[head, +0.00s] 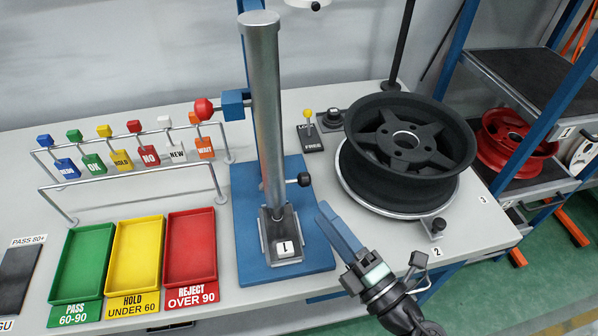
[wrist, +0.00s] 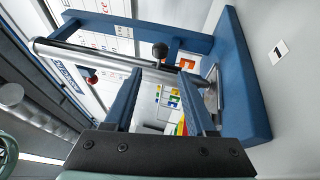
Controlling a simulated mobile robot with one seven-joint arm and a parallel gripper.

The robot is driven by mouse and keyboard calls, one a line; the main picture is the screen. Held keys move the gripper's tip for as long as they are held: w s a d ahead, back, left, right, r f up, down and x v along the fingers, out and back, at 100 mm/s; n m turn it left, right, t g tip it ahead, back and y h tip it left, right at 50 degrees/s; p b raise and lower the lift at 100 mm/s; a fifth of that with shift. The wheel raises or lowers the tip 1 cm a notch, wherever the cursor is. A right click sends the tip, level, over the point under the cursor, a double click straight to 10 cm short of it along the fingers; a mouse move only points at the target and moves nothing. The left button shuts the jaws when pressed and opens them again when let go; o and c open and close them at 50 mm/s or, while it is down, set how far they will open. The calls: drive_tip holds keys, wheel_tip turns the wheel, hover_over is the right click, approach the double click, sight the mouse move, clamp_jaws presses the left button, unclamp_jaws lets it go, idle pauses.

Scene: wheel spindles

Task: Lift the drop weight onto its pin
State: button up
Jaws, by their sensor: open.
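A tall steel cylinder (head: 268,120) stands upright on a blue base plate (head: 248,258); it also shows in the wrist view (wrist: 85,56). A black knob (head: 303,180) sticks out low on its right side, and shows in the wrist view (wrist: 160,50). A red-knobbed pin (head: 204,109) sits in a blue bracket (head: 234,104) higher up on the left. I cannot tell which part is the drop weight. My gripper (head: 324,208) is open and empty, right of the stand and apart from it. Its blue fingers (wrist: 160,78) point toward the stand in the wrist view.
A black wheel (head: 400,135) sits on a round turntable at the right, with a yellow-tipped lever (head: 308,114) beside it. Green, yellow and red trays (head: 135,262) and a tag rack (head: 130,178) stand left. A shelf (head: 515,80) with a red wheel is far right.

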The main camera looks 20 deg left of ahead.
sight(297, 181)
drive_tip(key=p+x, duration=0.1)
drive_tip(key=x, duration=0.8)
drive_tip(key=shift+w+a+r, duration=0.15)
drive_tip(key=shift+w+a, duration=0.05)
drive_tip(key=shift+c, duration=0.3)
clamp_jaws()
idle(0.7)
